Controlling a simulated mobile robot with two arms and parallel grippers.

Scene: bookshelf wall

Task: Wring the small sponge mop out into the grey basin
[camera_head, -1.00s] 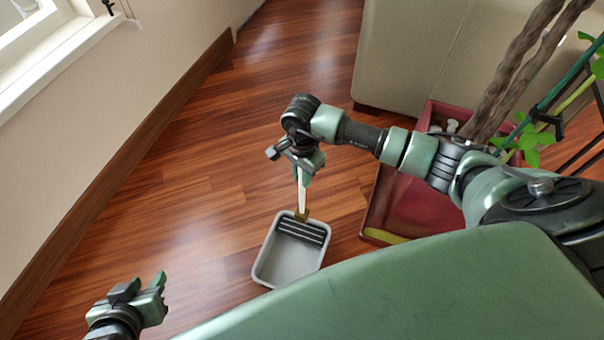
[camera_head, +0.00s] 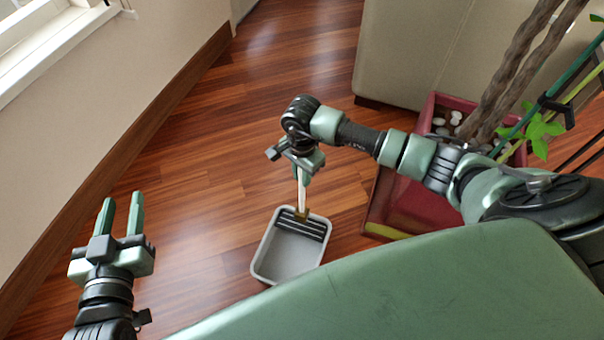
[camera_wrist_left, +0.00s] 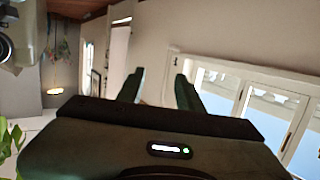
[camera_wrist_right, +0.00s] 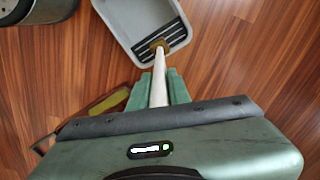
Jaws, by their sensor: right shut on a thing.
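The grey basin (camera_head: 270,262) stands on the wooden floor, with a black slatted rack (camera_head: 302,227) across its far end. My right gripper (camera_head: 304,172) is shut on the white handle (camera_head: 302,195) of the small sponge mop, above the basin's far end. In the right wrist view the handle (camera_wrist_right: 158,82) runs from between the fingers to a brown-yellow head (camera_wrist_right: 160,46) at the rack. Whether the head presses on the rack is unclear. My left gripper (camera_head: 121,214) is open and empty, left of the basin. In the left wrist view its fingers (camera_wrist_left: 158,88) stand apart.
A dark red planter (camera_head: 405,205) with thick twisted stems (camera_head: 515,70) and green leaves stands right of the basin. A beige cabinet-like block (camera_head: 430,55) is behind. A wall with a wooden baseboard (camera_head: 130,155) runs along the left. The floor between is clear.

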